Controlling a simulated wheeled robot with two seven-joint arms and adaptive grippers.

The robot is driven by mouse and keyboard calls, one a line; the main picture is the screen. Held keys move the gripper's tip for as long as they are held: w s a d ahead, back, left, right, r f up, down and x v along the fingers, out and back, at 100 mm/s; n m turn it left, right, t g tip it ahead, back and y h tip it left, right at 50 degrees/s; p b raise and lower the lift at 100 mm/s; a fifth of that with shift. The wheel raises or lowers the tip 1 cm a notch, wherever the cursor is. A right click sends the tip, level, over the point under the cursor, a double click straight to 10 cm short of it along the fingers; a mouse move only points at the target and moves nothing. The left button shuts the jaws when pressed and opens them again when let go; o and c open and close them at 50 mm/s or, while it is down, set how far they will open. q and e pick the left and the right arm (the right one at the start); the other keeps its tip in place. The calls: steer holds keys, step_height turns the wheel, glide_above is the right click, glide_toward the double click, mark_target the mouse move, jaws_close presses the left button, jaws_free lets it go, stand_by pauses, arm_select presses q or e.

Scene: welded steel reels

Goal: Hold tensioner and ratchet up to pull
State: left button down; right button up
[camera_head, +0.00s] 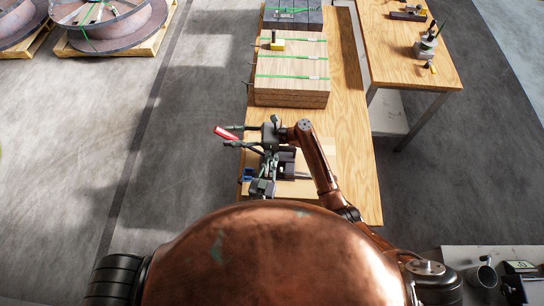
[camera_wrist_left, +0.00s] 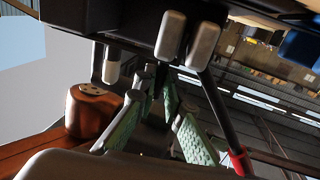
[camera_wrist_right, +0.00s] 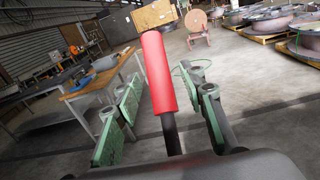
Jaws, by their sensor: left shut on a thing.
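The tensioner's lever ends in a red handle (camera_head: 225,133), seen left of the bench. It also shows in the right wrist view (camera_wrist_right: 159,75) on a black rod. My right gripper (camera_head: 234,136) has its green fingers (camera_wrist_right: 168,108) spread on either side of the lever, with visible gaps. My left gripper (camera_head: 271,164) is at the near end of the bench, shut on the tensioner; its green fingers (camera_wrist_left: 158,120) show in the left wrist view. The black lever (camera_wrist_left: 222,112) runs beside them. The tensioner's body is mostly hidden by my grippers.
A strapped wooden stack (camera_head: 291,90) stands on the bench (camera_head: 350,130) beyond my grippers, with a yellow-and-black tool (camera_head: 277,42) on top. A second bench (camera_head: 420,65) is at the right. Steel reels (camera_head: 115,22) lie on pallets at the far left. The floor left of the bench is clear.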

steer(key=shift+s+a, duration=0.1)
steer(key=shift+a, duration=0.75)
steer(key=shift+c, duration=0.4)
jaws_close()
